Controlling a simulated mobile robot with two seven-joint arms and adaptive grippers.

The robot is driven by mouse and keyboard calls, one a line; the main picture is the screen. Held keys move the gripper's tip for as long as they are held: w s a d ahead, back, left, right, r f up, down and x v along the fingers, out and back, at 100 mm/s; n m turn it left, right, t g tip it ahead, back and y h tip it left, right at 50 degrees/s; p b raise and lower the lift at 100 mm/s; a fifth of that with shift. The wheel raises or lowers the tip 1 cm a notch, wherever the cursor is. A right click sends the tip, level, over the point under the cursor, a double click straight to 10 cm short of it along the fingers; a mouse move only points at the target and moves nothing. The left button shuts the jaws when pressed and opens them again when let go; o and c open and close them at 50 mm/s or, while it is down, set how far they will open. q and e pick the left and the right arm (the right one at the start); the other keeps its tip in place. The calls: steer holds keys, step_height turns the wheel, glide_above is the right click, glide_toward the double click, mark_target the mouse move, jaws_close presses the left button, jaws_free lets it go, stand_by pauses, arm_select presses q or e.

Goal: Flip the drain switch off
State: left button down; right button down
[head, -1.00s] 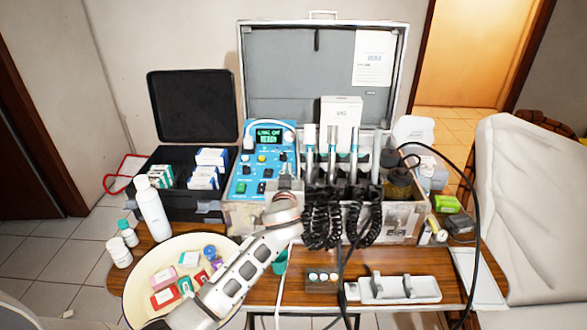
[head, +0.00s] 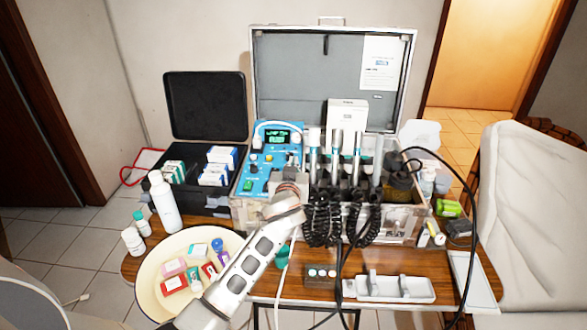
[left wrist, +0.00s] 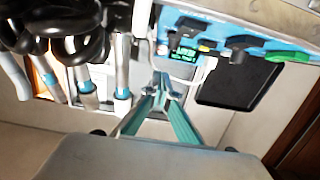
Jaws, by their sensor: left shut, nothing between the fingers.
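The blue control panel (head: 268,158) stands at the left of the open dental case, with a lit green display, knobs and several rocker switches. Labels are too small to read, so I cannot tell which is the drain switch. My left gripper (head: 292,161) is at the panel's right side; its shut, empty teal fingers (left wrist: 163,84) show in the wrist view near the display. Contact with a switch cannot be made out. My right gripper is not in view.
Handpieces with coiled black hoses (head: 322,215) stand just right of my gripper. A black box (head: 190,200), a white bottle (head: 165,202) and a round bowl (head: 150,292) are at the left. A white tray (head: 395,290) lies in front.

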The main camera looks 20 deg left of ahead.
arm_select(q)
steer(key=v, duration=0.2)
steer(key=r+v, duration=0.1)
steer(key=v, duration=0.2)
steer(key=shift+s, duration=0.1)
steer(key=shift+s+r, duration=0.1)
steer(key=shift+s, duration=0.35)
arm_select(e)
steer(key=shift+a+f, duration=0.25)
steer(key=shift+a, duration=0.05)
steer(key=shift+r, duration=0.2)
